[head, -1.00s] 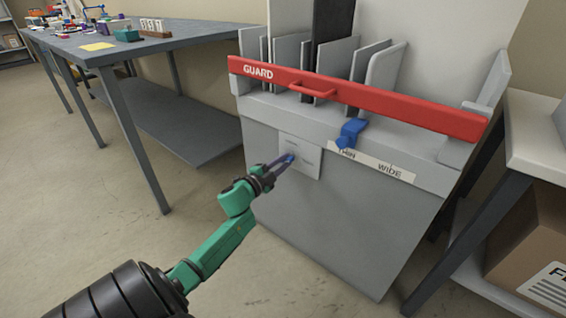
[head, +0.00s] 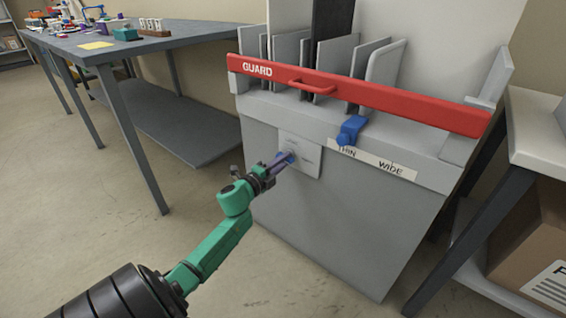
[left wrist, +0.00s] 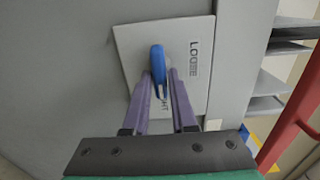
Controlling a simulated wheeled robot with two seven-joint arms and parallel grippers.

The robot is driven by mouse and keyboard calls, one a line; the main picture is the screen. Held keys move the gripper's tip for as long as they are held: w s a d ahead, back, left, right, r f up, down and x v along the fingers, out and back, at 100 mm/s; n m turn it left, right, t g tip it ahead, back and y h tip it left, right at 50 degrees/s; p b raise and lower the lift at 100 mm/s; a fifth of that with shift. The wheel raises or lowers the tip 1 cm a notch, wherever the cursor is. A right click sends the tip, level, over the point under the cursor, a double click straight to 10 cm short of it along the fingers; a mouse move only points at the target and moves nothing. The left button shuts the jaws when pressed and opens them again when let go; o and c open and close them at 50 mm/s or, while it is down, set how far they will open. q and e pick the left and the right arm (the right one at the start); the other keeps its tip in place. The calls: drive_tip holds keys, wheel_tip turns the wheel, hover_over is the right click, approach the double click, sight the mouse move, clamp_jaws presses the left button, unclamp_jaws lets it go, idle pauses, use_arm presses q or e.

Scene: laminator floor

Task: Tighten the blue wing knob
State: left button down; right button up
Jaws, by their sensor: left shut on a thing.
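The blue wing knob (left wrist: 158,62) stands out from a light plate (left wrist: 186,42) on the machine's grey front. The plate carries lettering, of which "LOOSE" reads clearly and another word is partly hidden by a finger. My left gripper (left wrist: 160,85) is shut on the knob, one purple finger on each side of it. In the head view the knob (head: 290,157) shows as a small blue spot at the tips of my left gripper (head: 283,162). My right gripper is not in view.
Above the plate are a blue lever (head: 350,131) over a "THIN / WIDE" label (head: 372,160) and a red guard bar (head: 400,97) with a handle. A cluttered table (head: 150,40) stands left, and a bench with a cardboard box (head: 535,245) right. Floor at lower left is clear.

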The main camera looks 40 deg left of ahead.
use_arm(q)
drive_tip(key=shift+f, duration=0.1)
drive_tip(key=c, duration=0.8)
unclamp_jaws()
drive_tip(key=s+p, duration=0.3)
drive_tip(key=s, duration=1.1)
drive_tip(key=shift+s+d, duration=0.2)
drive_tip(key=shift+s, duration=0.1)
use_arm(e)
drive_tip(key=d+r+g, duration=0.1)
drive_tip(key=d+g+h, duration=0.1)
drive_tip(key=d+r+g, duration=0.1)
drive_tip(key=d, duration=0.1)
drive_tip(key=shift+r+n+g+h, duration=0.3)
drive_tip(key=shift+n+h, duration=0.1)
